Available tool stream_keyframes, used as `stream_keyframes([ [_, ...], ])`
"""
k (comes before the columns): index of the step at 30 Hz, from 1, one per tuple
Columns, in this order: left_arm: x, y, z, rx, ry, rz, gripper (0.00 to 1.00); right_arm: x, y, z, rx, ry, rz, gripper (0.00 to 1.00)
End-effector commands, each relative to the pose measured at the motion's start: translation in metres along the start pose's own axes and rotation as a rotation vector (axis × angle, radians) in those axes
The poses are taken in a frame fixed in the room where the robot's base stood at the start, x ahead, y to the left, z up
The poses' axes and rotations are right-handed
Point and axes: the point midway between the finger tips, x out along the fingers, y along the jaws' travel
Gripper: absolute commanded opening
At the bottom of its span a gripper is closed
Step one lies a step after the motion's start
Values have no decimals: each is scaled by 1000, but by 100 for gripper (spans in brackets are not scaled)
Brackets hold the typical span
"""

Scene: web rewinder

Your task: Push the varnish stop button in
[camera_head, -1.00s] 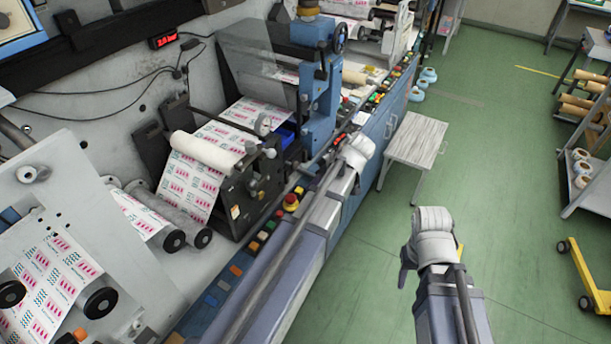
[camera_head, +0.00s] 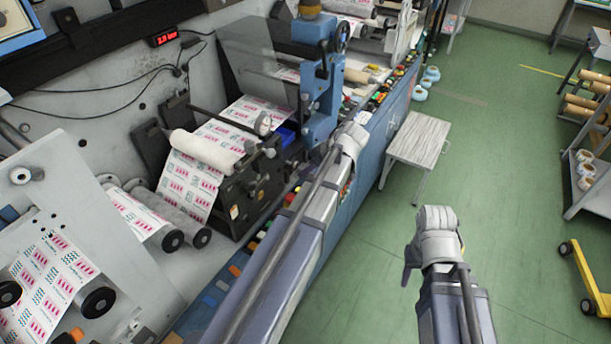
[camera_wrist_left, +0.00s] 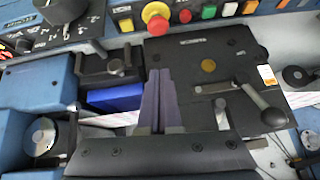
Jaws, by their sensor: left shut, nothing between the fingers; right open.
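A red mushroom button (camera_wrist_left: 156,14) with a yellow collar sits on the blue control strip at the top of the left wrist view. No label reading varnish can be made out, so I cannot tell whether it is the varnish stop button. My left gripper (camera_wrist_left: 158,74) is shut and empty, its two dark fingers together in front of a black machine plate, apart from and below the button in that picture. In the head view the left wrist (camera_head: 350,140) is over the machine's front edge. My right gripper (camera_head: 409,262) is open over the floor, its fingers only partly visible.
A crank handle (camera_wrist_left: 272,116) sticks out from the black plate. A white roll (camera_head: 205,150) and a small table (camera_head: 418,140) stand nearby.

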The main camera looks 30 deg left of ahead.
Motion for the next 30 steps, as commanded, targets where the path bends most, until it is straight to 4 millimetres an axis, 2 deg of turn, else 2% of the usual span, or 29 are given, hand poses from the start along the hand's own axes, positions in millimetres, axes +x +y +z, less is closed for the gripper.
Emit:
stream_keyframes([
  [1, 11, 0, 3, -1, 0, -1, 0, 11, -1, -1, 0, 0, 0, 50],
  [15, 91, 0, 4, -1, 0, -2, 0, 76, -7, -4, 1, 0, 0, 50],
  [22, 109, 0, 25, 1, 0, 0, 0, 102, -10, -6, 1, 0, 0, 50],
  [30, 112, 0, 29, 0, 0, 0, 0, 106, -10, -6, 1, 0, 0, 50],
])
